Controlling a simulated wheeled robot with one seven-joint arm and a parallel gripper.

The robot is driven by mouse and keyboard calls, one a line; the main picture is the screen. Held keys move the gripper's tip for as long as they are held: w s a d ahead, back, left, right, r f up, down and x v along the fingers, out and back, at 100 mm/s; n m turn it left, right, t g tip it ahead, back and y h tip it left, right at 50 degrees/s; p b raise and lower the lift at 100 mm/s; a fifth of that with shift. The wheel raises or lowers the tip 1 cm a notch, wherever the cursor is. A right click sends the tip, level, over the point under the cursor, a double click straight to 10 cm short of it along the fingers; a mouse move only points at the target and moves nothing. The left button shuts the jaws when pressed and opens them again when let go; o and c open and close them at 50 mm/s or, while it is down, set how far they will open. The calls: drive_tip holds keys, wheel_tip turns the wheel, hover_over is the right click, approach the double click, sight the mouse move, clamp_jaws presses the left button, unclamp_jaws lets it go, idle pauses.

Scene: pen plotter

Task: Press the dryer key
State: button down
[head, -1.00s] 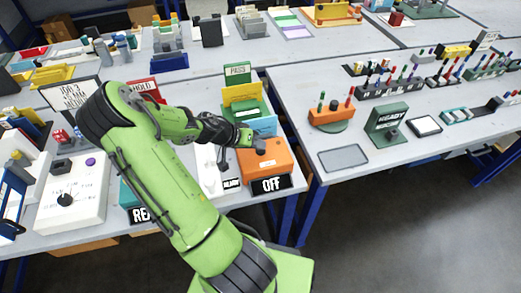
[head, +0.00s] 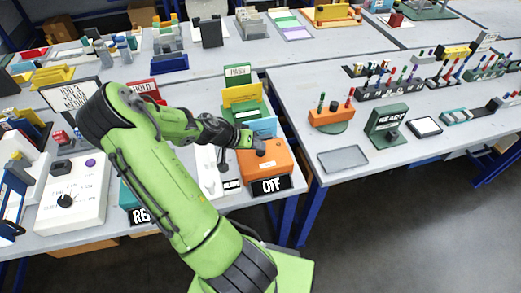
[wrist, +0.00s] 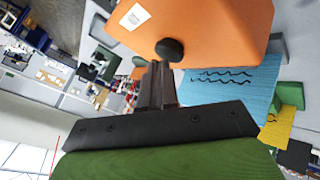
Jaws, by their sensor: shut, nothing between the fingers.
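The orange box (head: 275,160), with a black sign reading OFF (head: 271,186) in front of it, stands near the table's front edge in the head view. It also fills the top of the wrist view (wrist: 215,25). A dark round key (wrist: 170,49) sticks out from its face; I take it to be the dryer key. My gripper (wrist: 157,75) is shut and empty. Its fingertips lie close to the key in the wrist view; I cannot tell whether they touch. In the head view, the gripper is at the box's upper left, its tips hard to make out.
A blue card with wavy lines (wrist: 230,85) stands close beside my gripper. Yellow and green holders (head: 240,95) are behind. A white unit with a small sign (head: 208,172) stands left of the orange box. A gap separates this table from the right one.

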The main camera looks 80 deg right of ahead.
sight(258, 152)
idle(0.6)
drive_tip(key=shift+f+b, duration=0.55)
drive_tip(key=shift+b, duration=0.1)
drive_tip(key=shift+r, duration=0.45)
drive_tip(key=shift+r+p, duration=0.1)
drive_tip(key=shift+p, duration=0.2)
wheel_tip(258, 152, up, 6)
drive_tip(key=p, duration=0.4)
